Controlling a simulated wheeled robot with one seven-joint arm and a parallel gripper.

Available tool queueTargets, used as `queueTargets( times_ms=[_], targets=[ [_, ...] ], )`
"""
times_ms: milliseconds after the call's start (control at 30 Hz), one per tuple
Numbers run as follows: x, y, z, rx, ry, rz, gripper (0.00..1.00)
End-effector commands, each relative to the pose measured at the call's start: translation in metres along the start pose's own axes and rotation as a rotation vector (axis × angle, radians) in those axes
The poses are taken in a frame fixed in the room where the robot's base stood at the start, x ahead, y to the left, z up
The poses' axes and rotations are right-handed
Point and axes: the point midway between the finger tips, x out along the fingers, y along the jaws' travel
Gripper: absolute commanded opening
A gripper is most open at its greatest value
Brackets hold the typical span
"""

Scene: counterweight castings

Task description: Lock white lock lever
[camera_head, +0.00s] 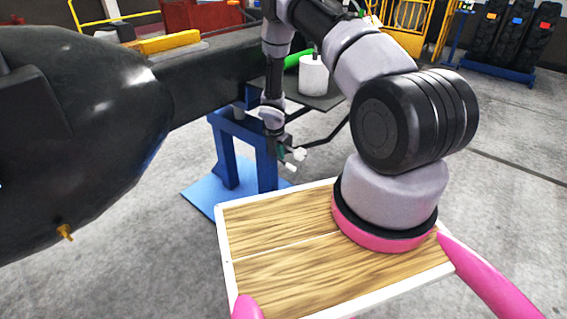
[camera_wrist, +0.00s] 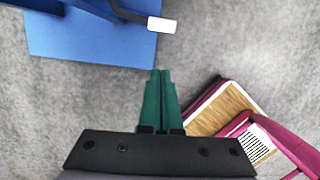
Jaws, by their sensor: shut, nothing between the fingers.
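The white lock lever shows in the wrist view as a dark bar with a white block-shaped end (camera_wrist: 162,25), reaching out beside blue metalwork. In the head view a small white end (camera_head: 299,154) shows close to my gripper (camera_head: 283,153), with a second small white piece just below it; I cannot tell which part that piece belongs to. In the wrist view the green fingers of my gripper (camera_wrist: 160,72) are together and empty. The white lever end is ahead of the fingertips in that picture, with a visible gap of floor between them.
A blue stand (camera_head: 228,150) with a floor plate supports a large black casting (camera_head: 75,130). A white cylinder (camera_head: 313,75) stands on a dark plate behind my arm. My wood-topped base is in front. Grey floor is open at right; dark castings (camera_head: 510,38) stand on a blue rack.

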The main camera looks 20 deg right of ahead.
Motion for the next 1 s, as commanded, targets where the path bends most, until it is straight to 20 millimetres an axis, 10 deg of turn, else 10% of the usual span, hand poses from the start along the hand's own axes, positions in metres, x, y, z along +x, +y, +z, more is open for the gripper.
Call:
queueTargets(
  times_ms=[667,1000],
  targets=[
    [-0.035,0.003,0.006,0.036,-0.006,0.006,0.0],
    [-0.213,0.01,0.066,0.572,-0.055,0.095,0.0]
  ],
)
